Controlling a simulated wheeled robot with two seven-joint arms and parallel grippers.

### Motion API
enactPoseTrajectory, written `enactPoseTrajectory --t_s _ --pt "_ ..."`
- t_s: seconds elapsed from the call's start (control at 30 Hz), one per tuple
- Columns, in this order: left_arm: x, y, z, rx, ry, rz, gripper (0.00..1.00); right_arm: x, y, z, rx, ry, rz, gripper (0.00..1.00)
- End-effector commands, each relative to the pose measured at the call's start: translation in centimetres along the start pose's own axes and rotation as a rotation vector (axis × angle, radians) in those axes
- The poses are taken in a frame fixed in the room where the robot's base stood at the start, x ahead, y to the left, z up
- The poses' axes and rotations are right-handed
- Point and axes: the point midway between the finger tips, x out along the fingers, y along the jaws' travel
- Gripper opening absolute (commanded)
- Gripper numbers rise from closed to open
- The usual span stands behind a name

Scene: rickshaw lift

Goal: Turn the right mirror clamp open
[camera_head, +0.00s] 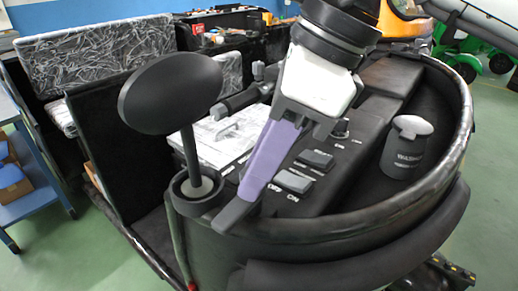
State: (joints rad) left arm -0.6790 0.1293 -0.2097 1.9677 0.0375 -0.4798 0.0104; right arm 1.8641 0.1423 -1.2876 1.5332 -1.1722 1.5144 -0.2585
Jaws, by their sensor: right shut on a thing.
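A black oval mirror (170,95) stands on a dark stem at the left of the rickshaw's front. The stem's foot sits in a round black mirror clamp (195,193) with a grey middle, at the rim of the dashboard. My right gripper (236,212) comes down from the top, with purple fingers and dark tips. Its tips are together at the right side of the clamp and shut on part of it. The fingers hide the exact grip point. My left gripper is not in view.
The black dashboard (350,150) has labelled switches (294,181) and a washer bottle (407,147). A handlebar grip (236,101) lies behind my gripper. A raised dark rim (370,226) curves around the front.

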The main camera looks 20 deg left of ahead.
Motion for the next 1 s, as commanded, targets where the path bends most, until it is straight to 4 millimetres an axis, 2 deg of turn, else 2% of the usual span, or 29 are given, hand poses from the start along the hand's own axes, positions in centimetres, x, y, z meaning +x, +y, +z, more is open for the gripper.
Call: enactPoseTrajectory --t_s 0.4,1.0 --pt "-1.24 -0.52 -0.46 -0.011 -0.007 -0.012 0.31 -0.17 -0.21 0.13 -0.208 -0.001 0.085 0.02" --pt "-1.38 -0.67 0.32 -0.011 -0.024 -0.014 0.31 -0.06 -0.24 0.08 -0.251 -0.001 0.1 0.02"
